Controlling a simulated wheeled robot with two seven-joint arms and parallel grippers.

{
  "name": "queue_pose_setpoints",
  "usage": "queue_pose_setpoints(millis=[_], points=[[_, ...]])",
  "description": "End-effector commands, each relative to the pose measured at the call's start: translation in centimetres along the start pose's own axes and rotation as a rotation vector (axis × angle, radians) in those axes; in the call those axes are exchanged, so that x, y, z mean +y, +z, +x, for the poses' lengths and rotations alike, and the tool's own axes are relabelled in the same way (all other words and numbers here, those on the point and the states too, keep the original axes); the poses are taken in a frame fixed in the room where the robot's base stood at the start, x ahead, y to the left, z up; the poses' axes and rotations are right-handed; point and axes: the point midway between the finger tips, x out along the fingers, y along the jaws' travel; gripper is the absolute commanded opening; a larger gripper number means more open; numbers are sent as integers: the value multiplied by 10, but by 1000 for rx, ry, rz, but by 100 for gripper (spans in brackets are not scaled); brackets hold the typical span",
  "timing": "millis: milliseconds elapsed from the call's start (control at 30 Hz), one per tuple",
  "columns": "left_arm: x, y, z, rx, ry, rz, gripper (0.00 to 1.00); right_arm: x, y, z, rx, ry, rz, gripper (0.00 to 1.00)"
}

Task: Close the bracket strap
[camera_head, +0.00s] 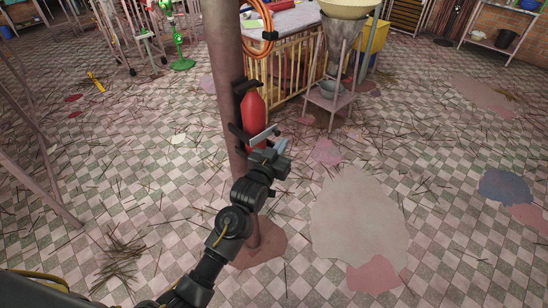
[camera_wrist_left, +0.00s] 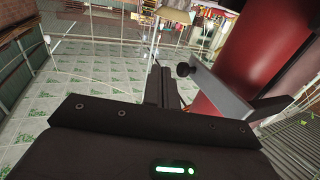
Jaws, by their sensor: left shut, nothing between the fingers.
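A red extinguisher-like cylinder (camera_head: 253,106) stands upright in a black bracket (camera_head: 237,132) on the round post. The grey bracket strap (camera_head: 263,134) sticks out at an angle from the cylinder's lower part. Contact cannot be told.
The brown post (camera_head: 225,60) rises beside my left arm. The tiled floor has scattered sticks and flat stains, with open room to the right.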

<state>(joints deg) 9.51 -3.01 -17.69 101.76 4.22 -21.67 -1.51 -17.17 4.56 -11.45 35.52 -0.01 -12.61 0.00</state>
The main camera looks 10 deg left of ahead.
Motion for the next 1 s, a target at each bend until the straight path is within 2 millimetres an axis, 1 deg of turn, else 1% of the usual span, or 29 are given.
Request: queue_pose_setpoints(millis=[33,100,200,333,500,833,867,933,967,1000], points=[[0,4,-12,0,0,0,0,0,0,6,0,0,0,0],[0,4,-26,-1,0,0,0,0,0,10,1,0,0,0],[0,3,-44,-1,0,1,0,0,1,14,1,0,0,0],[0,2,-61,0,0,0,0,0,1,17,1,0,0,0],[0,0,-71,0,1,0,0,0,1,18,1,0,0,0],[1,0,-71,12,2,-4,0,0,1,18,0,0,0,0],[1,6,-69,2,3,-3,0,0,1,18,0,0,0,0],[2,30,-64,-36,5,-1,0,0,2,18,0,0,0,0],[2,44,-61,-59,5,1,0,0,2,18,0,0,0,0],[1,67,-58,-98,5,5,0,0,2,18,0,0,0,0]])
